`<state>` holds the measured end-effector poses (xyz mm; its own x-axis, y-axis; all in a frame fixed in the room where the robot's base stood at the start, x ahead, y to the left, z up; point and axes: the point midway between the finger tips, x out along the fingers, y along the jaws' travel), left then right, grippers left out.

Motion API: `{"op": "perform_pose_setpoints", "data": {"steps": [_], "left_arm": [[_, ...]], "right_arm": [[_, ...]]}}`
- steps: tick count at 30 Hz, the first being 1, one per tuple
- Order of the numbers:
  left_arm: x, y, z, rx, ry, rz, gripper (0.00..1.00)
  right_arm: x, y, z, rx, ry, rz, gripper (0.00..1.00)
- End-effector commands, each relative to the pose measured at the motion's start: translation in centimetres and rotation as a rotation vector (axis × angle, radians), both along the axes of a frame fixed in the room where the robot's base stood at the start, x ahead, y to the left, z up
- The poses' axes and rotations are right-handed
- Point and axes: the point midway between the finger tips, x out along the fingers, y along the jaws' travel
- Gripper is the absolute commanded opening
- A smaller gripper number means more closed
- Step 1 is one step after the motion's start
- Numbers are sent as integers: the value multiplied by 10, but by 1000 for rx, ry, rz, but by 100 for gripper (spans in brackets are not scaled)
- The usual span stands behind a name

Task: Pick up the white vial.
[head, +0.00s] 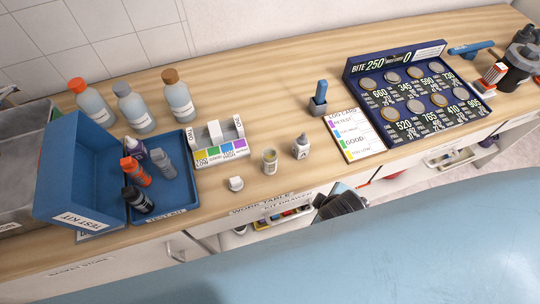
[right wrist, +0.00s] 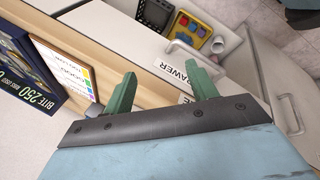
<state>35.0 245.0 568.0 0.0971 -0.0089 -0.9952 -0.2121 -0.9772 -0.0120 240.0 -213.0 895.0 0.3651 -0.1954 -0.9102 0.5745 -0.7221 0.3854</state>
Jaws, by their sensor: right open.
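In the head view, a small clear vial with a pale cap and yellowish contents (head: 269,161) stands upright near the table's front edge. A small white bottle with a dark tip (head: 301,147) stands to its right, and a short white cap-like piece (head: 236,183) lies to its left. I cannot tell for sure which is the white vial. My right gripper (right wrist: 160,92) shows in the right wrist view, its two green fingers apart and nothing between them. It is by the table's front edge, clear of these small items. My left gripper is not in view.
A log card (head: 354,135) and dark coin board (head: 415,95) stand right. An open drawer (head: 283,216) sits below the edge.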

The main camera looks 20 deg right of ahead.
Motion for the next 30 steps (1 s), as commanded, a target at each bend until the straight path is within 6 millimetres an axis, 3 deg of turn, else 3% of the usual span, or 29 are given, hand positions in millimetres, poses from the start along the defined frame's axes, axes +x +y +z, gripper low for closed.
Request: {"op": "perform_pose_setpoints", "data": {"steps": [8, 12, 16, 22, 30], "left_arm": [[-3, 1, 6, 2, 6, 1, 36], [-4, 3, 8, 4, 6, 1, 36], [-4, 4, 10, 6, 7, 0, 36], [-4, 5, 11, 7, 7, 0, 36], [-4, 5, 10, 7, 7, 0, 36]], "right_arm": [[24, 30, 11, -501, 14, 584, 57], [41, 67, 27, -885, 48, 981, 57], [52, 103, 45, -1206, 88, 1259, 57], [59, 136, 62, -1488, 132, 1456, 57], [97, 126, 49, -1533, 139, 1478, 57]]}}
